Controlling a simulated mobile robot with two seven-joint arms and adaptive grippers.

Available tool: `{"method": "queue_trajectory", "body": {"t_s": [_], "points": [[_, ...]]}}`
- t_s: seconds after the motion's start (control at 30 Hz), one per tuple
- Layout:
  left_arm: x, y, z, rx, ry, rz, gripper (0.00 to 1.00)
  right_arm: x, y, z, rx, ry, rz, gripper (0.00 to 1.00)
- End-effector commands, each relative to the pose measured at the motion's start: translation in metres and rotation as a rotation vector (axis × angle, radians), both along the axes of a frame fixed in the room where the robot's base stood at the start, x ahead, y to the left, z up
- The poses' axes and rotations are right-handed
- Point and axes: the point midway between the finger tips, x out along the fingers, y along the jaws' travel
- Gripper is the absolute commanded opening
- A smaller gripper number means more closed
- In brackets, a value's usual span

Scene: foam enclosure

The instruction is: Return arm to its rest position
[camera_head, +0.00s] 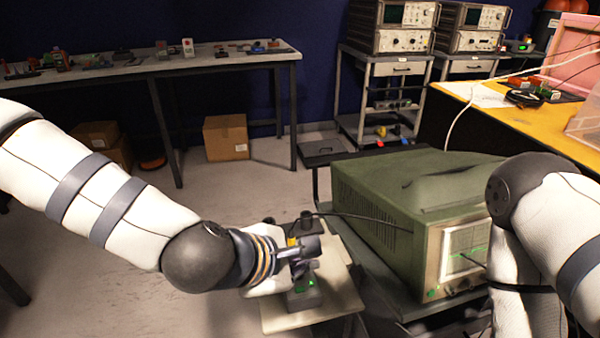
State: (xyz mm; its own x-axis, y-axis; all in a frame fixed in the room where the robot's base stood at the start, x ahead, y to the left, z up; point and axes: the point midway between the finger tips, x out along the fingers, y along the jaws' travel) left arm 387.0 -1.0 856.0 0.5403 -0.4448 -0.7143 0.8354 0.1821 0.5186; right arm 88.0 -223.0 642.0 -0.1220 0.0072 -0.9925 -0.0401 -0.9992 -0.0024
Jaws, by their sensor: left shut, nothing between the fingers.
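My left arm comes in from the left, and its gripper (305,250) is shut and empty. It is over a small beige board (340,303) beside the green oscilloscope. A small dark device with green lights (304,292) is on the board, just below the gripper and partly hidden by it. I cannot tell whether the gripper touches it. My right arm (545,215) hangs at the right edge, bent downward; its gripper is out of view.
The large green oscilloscope (385,205) stands on a cart right of my left gripper, and a dark cable runs to it. A yellow-topped table (540,125) is at right. A bench (130,72) stands behind. A cardboard box (226,138) sits on the floor. Floor at centre left is clear.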

Motion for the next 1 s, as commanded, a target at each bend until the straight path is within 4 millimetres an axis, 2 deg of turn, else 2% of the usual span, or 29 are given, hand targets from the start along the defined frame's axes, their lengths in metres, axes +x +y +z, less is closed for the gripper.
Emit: {"method": "queue_trajectory", "body": {"t_s": [0.07, 0.17, 0.2, 0.27, 0.3, 0.4, 0.5, 0.6, 0.7, 1.0], "points": [[-0.024, 0.013, -0.041, 0.112, 0.018, -0.104, 0.0, 0.0, 0.0, 0.0, 0.0, 0.001, 0.0, 0.3], [-0.069, 0.041, -0.101, 0.302, 0.037, -0.321, 0.0, 0.0, 0.0, -0.001, 0.0, 0.002, 0.0, 0.3], [-0.091, 0.055, -0.123, 0.374, 0.047, -0.422, 0.0, 0.0, 0.0, -0.001, 0.0, 0.002, 0.0, 0.3], [-0.126, 0.079, -0.153, 0.478, 0.065, -0.591, 0.0, 0.0, 0.0, -0.001, 0.0, 0.002, 0.0, 0.3], [-0.152, 0.098, -0.172, 0.544, 0.08, -0.719, 0.0, 0.0, 0.0, 0.0, 0.0, 0.002, 0.0, 0.3], [-0.217, 0.148, -0.203, 0.671, 0.118, -1.05, 0.0, 0.0, 0.0, 0.0, 0.0, 0.001, 0.0, 0.3], [-0.265, 0.19, -0.214, 0.732, 0.147, -1.322, 0.0, 0.0, 0.0, 0.0, 0.0, 0.001, 0.0, 0.3], [-0.291, 0.215, -0.215, 0.751, 0.162, -1.487, 0.0, 0.0, 0.0, 0.0, 0.0, 0.001, 0.0, 0.3], [-0.3, 0.224, -0.215, 0.755, 0.166, -1.548, 0.0, 0.0, 0.0, 0.0, 0.0, 0.001, 0.0, 0.3], [-0.299, 0.224, -0.215, 0.756, 0.165, -1.547, 0.0, 0.0, 0.0, 0.0, 0.0, 0.001, 0.0, 0.3]]}}
